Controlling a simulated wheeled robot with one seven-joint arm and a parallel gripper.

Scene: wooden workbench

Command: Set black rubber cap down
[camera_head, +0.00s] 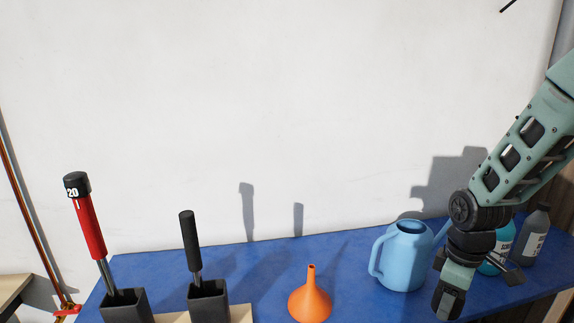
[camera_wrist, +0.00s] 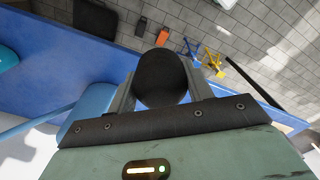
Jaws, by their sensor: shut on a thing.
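The black rubber cap (camera_wrist: 162,78) shows in the wrist view as a round dark thing between the two fingers. My gripper (camera_wrist: 160,92) is shut on it. In the head view my gripper (camera_head: 448,304) hangs low at the right, in front of the blue watering can and near the bench's front. The cap cannot be made out clearly in the head view. The wrist view shows the blue bench top and, past its edge, the grey tiled floor below the cap.
On the blue bench (camera_head: 345,262) stand a light blue watering can (camera_head: 402,262), an orange funnel (camera_head: 310,298) and two bottles, one grey (camera_head: 532,240). At the left, black holders hold a red-handled tool (camera_head: 88,225) and a black-handled tool (camera_head: 190,243). Bench between funnel and watering can is clear.

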